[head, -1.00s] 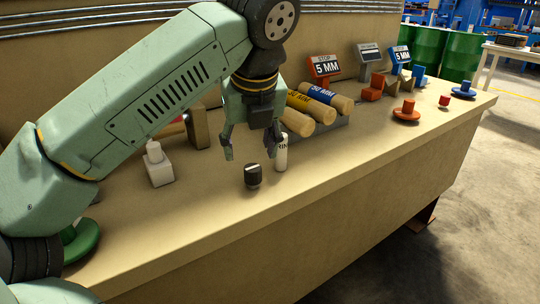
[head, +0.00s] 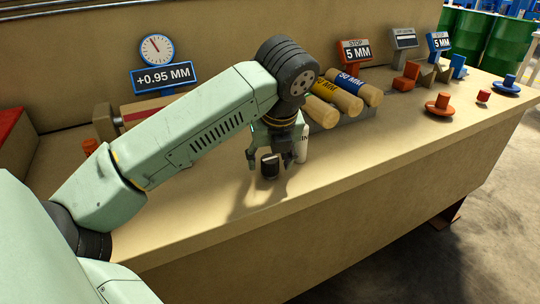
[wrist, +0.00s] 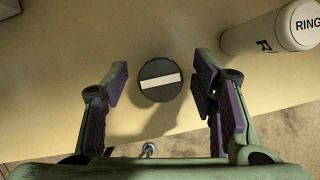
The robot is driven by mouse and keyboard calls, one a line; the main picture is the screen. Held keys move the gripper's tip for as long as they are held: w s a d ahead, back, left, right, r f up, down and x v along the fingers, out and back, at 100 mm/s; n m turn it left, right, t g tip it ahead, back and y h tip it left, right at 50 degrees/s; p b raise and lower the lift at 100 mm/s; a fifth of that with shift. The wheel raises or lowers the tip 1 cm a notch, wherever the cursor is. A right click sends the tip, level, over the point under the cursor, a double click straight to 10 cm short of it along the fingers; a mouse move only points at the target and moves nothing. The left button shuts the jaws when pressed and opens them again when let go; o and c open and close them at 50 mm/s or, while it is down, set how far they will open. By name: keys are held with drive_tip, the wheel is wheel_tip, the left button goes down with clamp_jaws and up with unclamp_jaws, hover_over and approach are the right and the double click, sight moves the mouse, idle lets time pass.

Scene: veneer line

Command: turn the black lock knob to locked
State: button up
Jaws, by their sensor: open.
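The black lock knob (head: 270,166) stands on the tan bench top near its front edge. In the wrist view the knob (wrist: 160,80) is seen from above as a round black disc with a white bar across it, lying nearly level with a slight tilt. My gripper (head: 271,165) is open and points down over the knob. In the wrist view my gripper's fingers (wrist: 160,88) stand on the left and right of the knob, with a gap on both sides. I see no contact.
A white cylinder (wrist: 275,30) marked RING stands close to the right finger; it also shows in the head view (head: 302,145). Rollers (head: 345,100) lie behind my gripper. A gauge (head: 157,50) above a +0.95 MM sign (head: 163,78) stands back left. Bench in front is clear.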

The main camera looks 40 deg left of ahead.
drive_tip(key=shift+f, duration=0.2)
drive_tip(key=c, duration=1.1)
